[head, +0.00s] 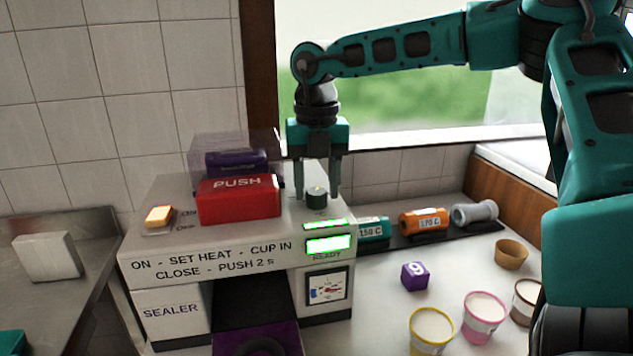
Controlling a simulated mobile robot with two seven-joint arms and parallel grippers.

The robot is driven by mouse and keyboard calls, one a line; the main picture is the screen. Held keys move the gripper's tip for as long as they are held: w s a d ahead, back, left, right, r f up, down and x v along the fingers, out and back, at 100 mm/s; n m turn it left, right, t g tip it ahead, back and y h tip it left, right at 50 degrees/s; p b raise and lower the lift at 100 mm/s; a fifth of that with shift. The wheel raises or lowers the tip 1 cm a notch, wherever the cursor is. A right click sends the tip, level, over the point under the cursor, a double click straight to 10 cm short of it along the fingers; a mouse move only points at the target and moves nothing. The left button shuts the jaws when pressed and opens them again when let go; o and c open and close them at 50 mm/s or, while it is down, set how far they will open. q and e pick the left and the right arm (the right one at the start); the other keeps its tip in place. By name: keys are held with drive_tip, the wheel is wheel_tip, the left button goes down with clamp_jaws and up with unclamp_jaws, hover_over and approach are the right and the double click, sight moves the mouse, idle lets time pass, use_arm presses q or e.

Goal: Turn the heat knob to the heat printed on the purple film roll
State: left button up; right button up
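The purple film roll (236,161) lies on top of the sealer (160,262) under a clear cover, behind the red PUSH block (238,199). No heat print on it is readable from here. The dark round heat knob (317,199) stands on the sealer's top at the right. My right gripper (318,190) points straight down over the knob, one finger on each side of it. I cannot tell whether the fingers touch the knob. The green-lit displays (328,245) sit below the knob, above the word READY.
An orange switch (159,216) is at the sealer's left. A teal roll (373,229), an orange roll (424,222) and a grey roll (475,213) lie on a dark rack at right. A purple cube (415,276) and several cups (485,318) stand on the counter.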

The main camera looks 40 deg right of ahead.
drive_tip(key=c, duration=0.7)
drive_tip(key=shift+f+m+b, duration=0.1)
drive_tip(key=shift+m+b, duration=0.2)
drive_tip(key=shift+b, duration=0.2)
drive_tip(key=shift+f+m+b, duration=0.1)
drive_tip(key=shift+m+b, duration=0.95)
drive_tip(key=shift+m, duration=0.05)
drive_tip(key=shift+r+m, duration=0.25)
drive_tip(key=shift+m, duration=0.55)
drive_tip(key=o, duration=1)
drive_tip(key=shift+o, duration=0.2)
